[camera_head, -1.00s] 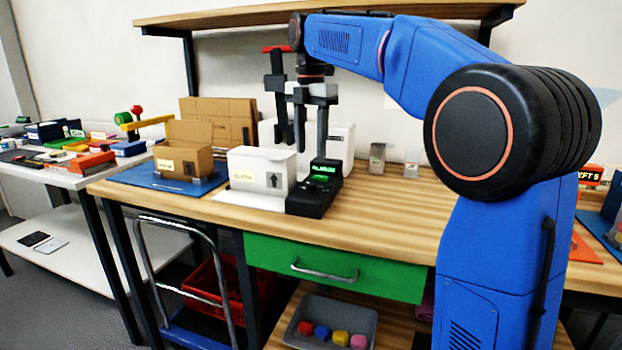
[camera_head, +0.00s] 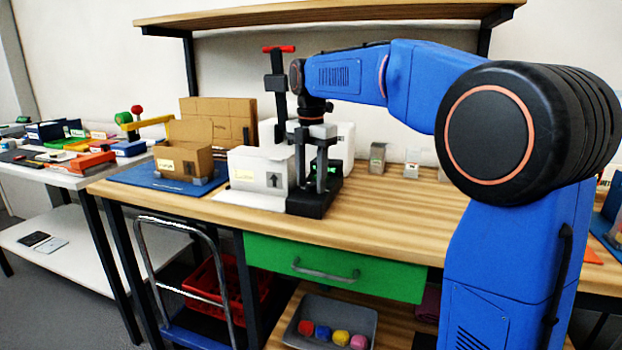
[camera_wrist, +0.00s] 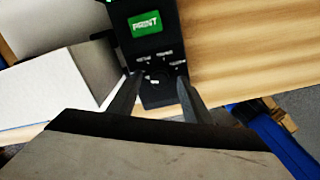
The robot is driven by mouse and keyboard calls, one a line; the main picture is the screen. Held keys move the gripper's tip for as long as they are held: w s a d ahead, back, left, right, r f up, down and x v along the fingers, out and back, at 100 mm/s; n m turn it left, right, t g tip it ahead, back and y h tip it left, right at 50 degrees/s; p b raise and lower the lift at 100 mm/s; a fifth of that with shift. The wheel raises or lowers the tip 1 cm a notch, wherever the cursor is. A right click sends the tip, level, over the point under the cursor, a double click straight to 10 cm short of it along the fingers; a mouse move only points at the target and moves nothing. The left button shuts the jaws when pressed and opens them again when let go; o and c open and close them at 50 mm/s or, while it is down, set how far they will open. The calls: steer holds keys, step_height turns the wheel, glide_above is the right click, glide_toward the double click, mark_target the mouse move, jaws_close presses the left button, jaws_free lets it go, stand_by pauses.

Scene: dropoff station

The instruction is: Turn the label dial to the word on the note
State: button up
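The black label device (camera_head: 310,206) stands on the wooden bench, beside the white box. In the wrist view it has a green button or screen reading PRINT (camera_wrist: 146,24). Below that is the dial (camera_wrist: 155,80), with small white words around it that are too blurred to read. My gripper (camera_head: 319,189) points down over the device. In the wrist view its two fingers (camera_wrist: 157,98) are apart, one on each side of the dial area. I cannot tell whether they touch the dial. I cannot make out a note with a word.
A white box (camera_head: 262,170) with an arrow stands directly left of the device. An open cardboard box (camera_head: 184,163) sits on a blue mat further left. A black post with a red top (camera_head: 278,75) rises behind. The bench right of the device is mostly clear.

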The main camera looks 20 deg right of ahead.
steer(key=c, duration=1)
